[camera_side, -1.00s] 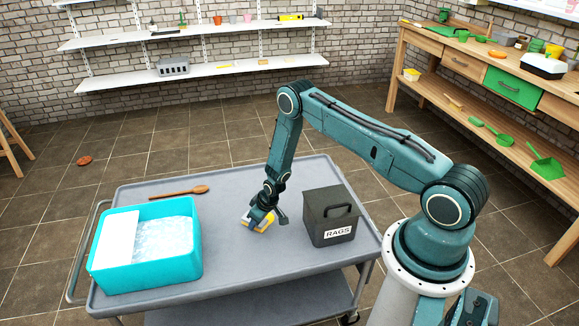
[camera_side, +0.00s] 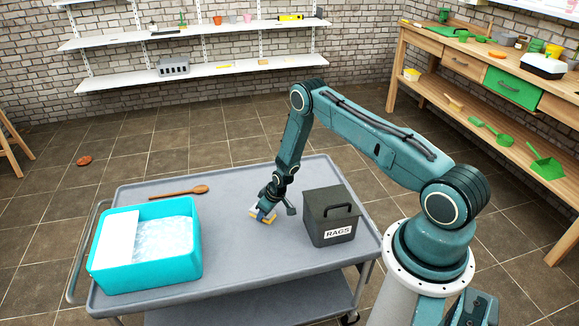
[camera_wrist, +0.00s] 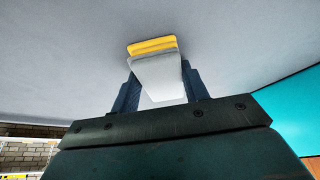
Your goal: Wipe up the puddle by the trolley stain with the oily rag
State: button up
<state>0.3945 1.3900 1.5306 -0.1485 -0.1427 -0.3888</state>
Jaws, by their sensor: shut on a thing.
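My gripper (camera_side: 265,211) is shut on a yellow and whitish pad (camera_side: 259,216) low over the grey trolley top (camera_side: 235,255). In the wrist view the pad (camera_wrist: 155,48) sits between the two dark blue fingers of my gripper (camera_wrist: 160,84), its yellow edge facing the trolley top. I cannot tell whether this pad is the oily rag, nor whether it touches the surface. A dark lidded box labelled RAGS (camera_side: 331,217) stands just right of my gripper. I make out no puddle or stain in these views; the gripper hides a little of the surface.
A turquoise tub (camera_side: 150,268) with a white board and pale, water-like contents stands at the trolley's left. A wooden spoon (camera_side: 180,192) lies behind it. The trolley's middle is clear. A wooden workbench (camera_side: 480,80) and wall shelves (camera_side: 200,75) stand farther off.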

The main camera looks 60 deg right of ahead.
aim_at(253, 226)
jog(key=a, duration=0.6)
jog(key=d, duration=0.8)
jog(key=shift+d, duration=0.25)
jog(key=a, duration=0.6)
jog(key=shift+a, duration=1.15)
notch_tip(253, 226, up, 4)
jog(key=shift+r, duration=2.05)
